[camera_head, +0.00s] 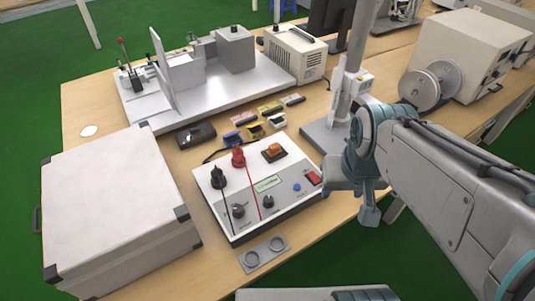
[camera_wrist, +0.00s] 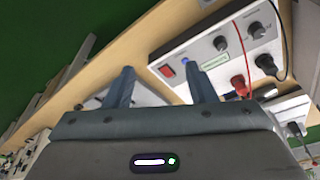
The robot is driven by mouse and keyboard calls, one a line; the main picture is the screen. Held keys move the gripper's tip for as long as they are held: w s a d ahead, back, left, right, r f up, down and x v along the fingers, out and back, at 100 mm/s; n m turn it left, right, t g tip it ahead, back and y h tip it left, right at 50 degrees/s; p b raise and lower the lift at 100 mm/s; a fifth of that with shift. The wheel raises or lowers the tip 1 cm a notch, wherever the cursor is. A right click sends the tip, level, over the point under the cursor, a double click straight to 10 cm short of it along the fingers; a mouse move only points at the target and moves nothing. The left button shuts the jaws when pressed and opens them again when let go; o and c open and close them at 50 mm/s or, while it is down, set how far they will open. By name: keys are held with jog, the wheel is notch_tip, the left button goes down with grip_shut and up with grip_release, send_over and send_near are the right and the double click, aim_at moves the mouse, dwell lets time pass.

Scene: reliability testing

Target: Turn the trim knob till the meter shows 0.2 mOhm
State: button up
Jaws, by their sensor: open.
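The meter (camera_head: 250,226) is a white box with a sloped panel on the wooden bench, and shows in the wrist view (camera_wrist: 200,42). Its small greenish display (camera_head: 267,183) is too small to read. A small dark knob (camera_head: 268,202) and a larger silver-based knob (camera_head: 238,211) sit on the panel's near part; I cannot tell which is the trim knob. The wrist view shows the small knob (camera_wrist: 221,42) and the larger one (camera_wrist: 256,30). My gripper (camera_head: 352,203) is open and empty, right of the meter and apart from both knobs. Its fingers (camera_wrist: 162,80) show in the wrist view.
A red plug (camera_head: 238,157) and a black plug (camera_head: 218,178) with leads rise from the panel. A blue button (camera_head: 297,187) and red switch (camera_head: 313,178) sit at its right. A large white case (camera_head: 115,210) stands left, a stand base (camera_head: 325,138) behind, a two-ring plate (camera_head: 265,253) in front.

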jog(key=m+g+p, duration=0.2)
jog(key=g+p, duration=0.1)
jog(key=p, duration=0.7)
send_over(268, 199)
notch_tip(268, 199, down, 5)
notch_tip(268, 199, down, 13)
jog(key=shift+f+p, duration=0.2)
jog(key=shift+p, duration=0.4)
jog(key=c, duration=1)
